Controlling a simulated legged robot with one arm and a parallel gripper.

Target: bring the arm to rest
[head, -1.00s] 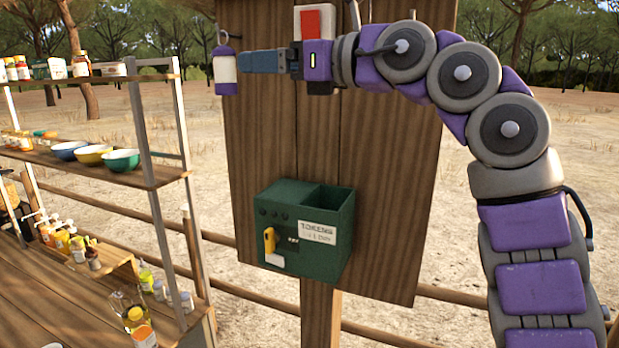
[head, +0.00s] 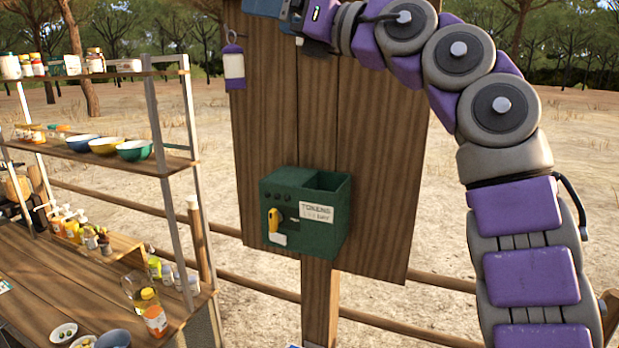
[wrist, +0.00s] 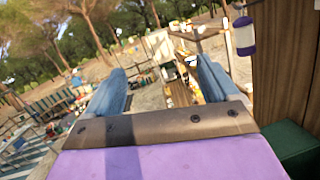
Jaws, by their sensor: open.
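My gripper (wrist: 165,92) is open in the wrist view, with its two blue fingers apart and nothing between them. In the head view my gripper (head: 262,8) is at the top edge, partly cut off, in front of the upper wooden board. My purple and grey arm rises on the right and bends over to the left. The purple and white lantern (head: 234,66) hangs at the board's left edge, below and left of my gripper and apart from it. It also shows in the wrist view (wrist: 244,36), right of the fingers.
A green token box (head: 333,222) with a yellow lever is fixed to the wooden board (head: 390,170). Shelves (head: 160,165) with bowls, jars and bottles stand at left above a wooden counter (head: 75,300). A rail fence runs behind.

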